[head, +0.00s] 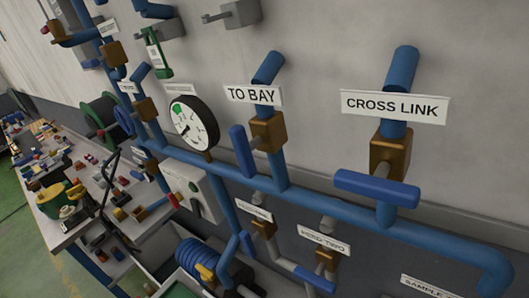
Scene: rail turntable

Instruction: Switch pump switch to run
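No label naming the pump switch can be read in this view. A pale grey box (193,187) on the wall, below and left of the round gauge, has a small dark and green mark on its face and may be the switch box. A red part (173,201) shows at its lower left edge; I cannot tell whether it belongs to the box. Another grey box with a short lever (238,13) is on the wall at the top. My gripper is not in view.
Blue pipes (330,213) run along the wall. Blue-handled valves stand under signs "TO BAY" (253,95) and "CROSS LINK" (395,106). A white-faced gauge (194,123) sits left of them. A cluttered workbench (75,235) and a blue hose coil (200,262) are at lower left.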

